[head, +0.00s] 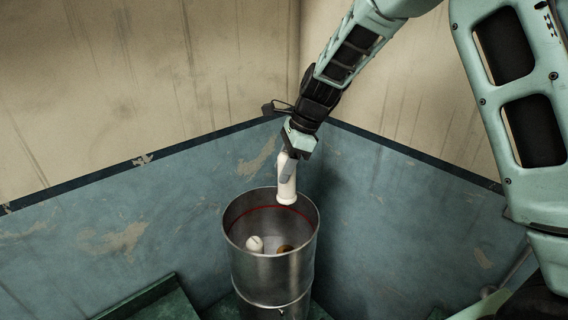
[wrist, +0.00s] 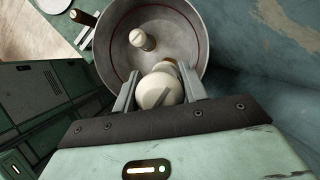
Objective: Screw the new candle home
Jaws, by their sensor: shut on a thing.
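My gripper (head: 293,153) is shut on a white candle (head: 287,184), which hangs roughly upright with its wider end down. The candle is over the mouth of a round metal vessel (head: 272,277) with a red line around its inside. In the wrist view the held candle (wrist: 157,91) shows end-on between the fingers (wrist: 158,94). A second white candle (head: 254,243) stands inside on the vessel floor; the wrist view shows it too (wrist: 141,39). A small brown round thing (head: 285,248) lies to its right on the floor. In the wrist view the held candle largely hides that spot.
Worn blue-green panels (head: 130,225) meet in a corner behind the vessel. A green ledge (head: 150,300) lies at the lower left.

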